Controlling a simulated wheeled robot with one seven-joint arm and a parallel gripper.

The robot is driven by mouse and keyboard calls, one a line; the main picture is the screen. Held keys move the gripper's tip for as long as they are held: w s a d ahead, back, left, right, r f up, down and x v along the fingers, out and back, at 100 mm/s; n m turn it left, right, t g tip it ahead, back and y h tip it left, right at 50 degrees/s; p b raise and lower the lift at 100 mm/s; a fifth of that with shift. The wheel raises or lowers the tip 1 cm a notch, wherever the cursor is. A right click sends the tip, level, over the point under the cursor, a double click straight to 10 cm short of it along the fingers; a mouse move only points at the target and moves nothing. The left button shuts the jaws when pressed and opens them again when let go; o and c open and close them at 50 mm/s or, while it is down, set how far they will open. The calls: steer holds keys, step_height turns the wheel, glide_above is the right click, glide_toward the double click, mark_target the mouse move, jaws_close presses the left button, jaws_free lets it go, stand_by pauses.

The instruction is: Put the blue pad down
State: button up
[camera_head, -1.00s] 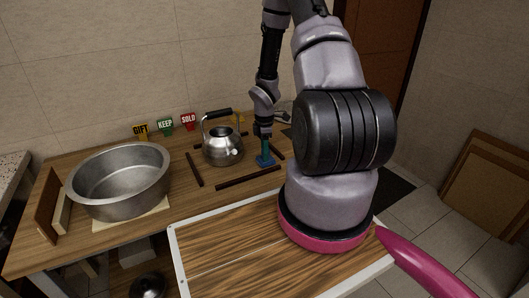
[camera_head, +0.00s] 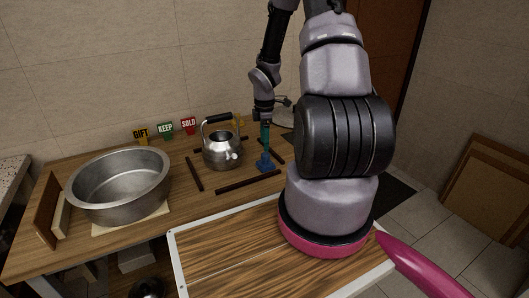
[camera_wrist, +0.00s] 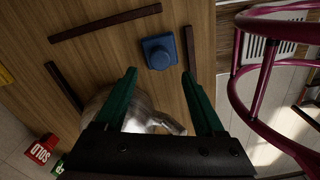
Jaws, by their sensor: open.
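The blue pad (camera_wrist: 159,52) lies flat on the wooden table, a square base with a round raised knob on top. In the head view the pad (camera_head: 265,166) sits right of the kettle, near dark wooden strips. My gripper (camera_wrist: 160,72) has its green fingers spread apart, with nothing between them. In the head view my gripper (camera_head: 265,137) is directly above the pad, and a small gap between them cannot be judged exactly.
A steel kettle (camera_head: 221,151) stands close left of the gripper. Dark strips (camera_head: 247,181) frame the area. A large metal pot (camera_head: 118,185) stands at the left on a pale board. GIFT, KEEP and SOLD signs (camera_head: 165,130) stand at the back.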

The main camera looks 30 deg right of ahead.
step_height(320, 180, up, 5)
step_height(320, 180, up, 9)
steer(key=m+t, duration=0.1)
steer(key=m, duration=0.2)
glide_above(264, 154)
steer(key=s+a+r+m+t+h, duration=0.1)
steer(key=s+a+r+m, duration=0.15)
steer(key=r, duration=0.35)
steer(key=s+a+r+m+t, duration=0.1)
steer(key=s+a+r+m, duration=0.15)
steer(key=r, duration=0.35)
steer(key=s+a+r+m+t+y, duration=0.1)
steer(key=s+a+r+m+t, duration=0.1)
steer(key=s+a+r+m, duration=0.2)
steer(key=s+a+r+m+t+y, duration=0.2)
steer(key=s+a+r+m, duration=0.1)
steer(key=s+r+m, duration=0.4)
steer(key=s+r, duration=0.3)
steer(key=shift+s+a, duration=0.4)
